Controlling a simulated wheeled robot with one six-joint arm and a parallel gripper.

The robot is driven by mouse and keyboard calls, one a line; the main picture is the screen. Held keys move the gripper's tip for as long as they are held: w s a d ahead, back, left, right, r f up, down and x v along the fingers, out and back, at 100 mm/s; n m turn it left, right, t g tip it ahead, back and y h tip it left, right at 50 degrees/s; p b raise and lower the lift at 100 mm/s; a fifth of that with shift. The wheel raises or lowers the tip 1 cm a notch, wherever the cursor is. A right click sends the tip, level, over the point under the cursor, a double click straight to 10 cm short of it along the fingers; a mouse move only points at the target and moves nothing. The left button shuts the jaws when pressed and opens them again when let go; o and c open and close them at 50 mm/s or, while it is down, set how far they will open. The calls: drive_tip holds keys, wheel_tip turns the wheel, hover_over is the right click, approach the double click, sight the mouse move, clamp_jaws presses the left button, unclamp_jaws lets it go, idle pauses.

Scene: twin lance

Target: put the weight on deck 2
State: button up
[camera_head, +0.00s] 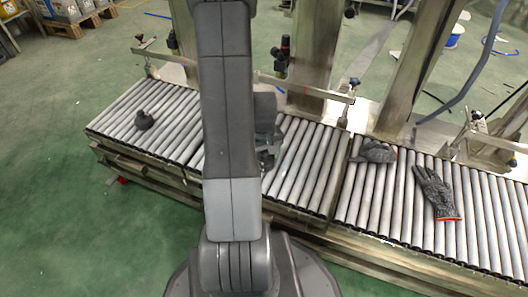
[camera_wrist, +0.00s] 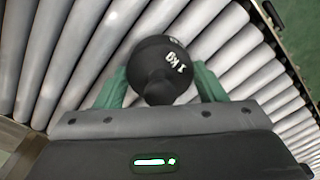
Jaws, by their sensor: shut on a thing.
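A dark round weight marked "1 KG" (camera_wrist: 160,62) sits between the green fingers of my gripper (camera_wrist: 160,86) in the wrist view. The fingers are shut on it, one on each side. In the head view my gripper (camera_head: 268,152) shows beside my arm, over the middle rollers; the weight in it cannot be made out there. Rollers (camera_wrist: 70,50) lie below the weight in the wrist view; the gap to them cannot be told. The roller decks run left (camera_head: 118,118), middle (camera_head: 312,170) and right (camera_head: 375,205); no deck number is readable.
A small dark object (camera_head: 144,119) lies on the left rollers. A bunched grey glove (camera_head: 377,152) and a flat grey glove (camera_head: 437,193) lie on the right rollers. Steel posts (camera_head: 315,50) and side rails stand behind. My arm hides part of the rollers.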

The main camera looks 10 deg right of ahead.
drive_tip(key=shift+f, duration=0.1)
drive_tip(key=o, duration=1.8)
drive_tip(key=shift+c, duration=0.2)
wheel_tip(320, 180, up, 12)
drive_tip(key=p, duration=0.5)
drive_tip(key=shift+r, duration=0.25)
